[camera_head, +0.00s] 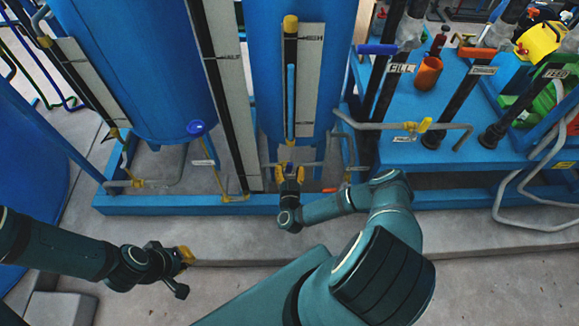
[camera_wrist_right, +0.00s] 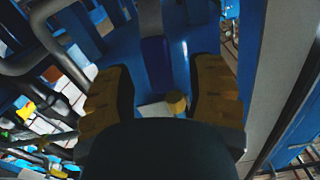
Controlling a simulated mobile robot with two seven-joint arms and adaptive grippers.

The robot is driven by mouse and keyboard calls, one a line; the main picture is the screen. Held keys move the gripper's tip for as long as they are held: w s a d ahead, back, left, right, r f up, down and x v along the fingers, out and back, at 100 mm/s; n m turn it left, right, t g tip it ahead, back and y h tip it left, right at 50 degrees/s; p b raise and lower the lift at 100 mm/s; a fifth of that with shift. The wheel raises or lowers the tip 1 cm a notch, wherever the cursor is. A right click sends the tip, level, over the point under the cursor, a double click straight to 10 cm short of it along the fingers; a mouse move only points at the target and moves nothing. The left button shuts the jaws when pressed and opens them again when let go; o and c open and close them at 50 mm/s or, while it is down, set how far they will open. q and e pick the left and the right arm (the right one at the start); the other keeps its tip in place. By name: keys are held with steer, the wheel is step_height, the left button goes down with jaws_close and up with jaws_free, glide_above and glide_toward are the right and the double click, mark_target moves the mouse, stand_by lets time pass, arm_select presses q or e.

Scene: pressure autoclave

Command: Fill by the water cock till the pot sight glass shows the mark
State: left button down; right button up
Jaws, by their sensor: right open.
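The middle blue tank (camera_head: 262,80) carries an upright sight glass (camera_head: 291,80) with a yellow top fitting. A blue column stands in it, its top below the upper scale line and well above the lower one. My right gripper (camera_head: 289,172) is open at the glass's lower end; whether it touches a fitting I cannot tell. In the right wrist view, its yellow fingers (camera_wrist_right: 163,75) stand apart with a small yellow fitting (camera_wrist_right: 177,102) seen between them. A blue lever (camera_head: 377,49) is beside the FILL label (camera_head: 401,68). My left gripper (camera_head: 184,256) is low at left, its opening unclear.
A yellow-handled cock (camera_head: 424,125) sits on a grey pipe at right. An orange lever (camera_head: 478,52) tops another pipe. An orange cup (camera_head: 428,73) stands on the blue bench.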

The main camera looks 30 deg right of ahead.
steer(key=v, duration=1)
steer(key=shift+s+a, duration=0.2)
stand_by(6.8)
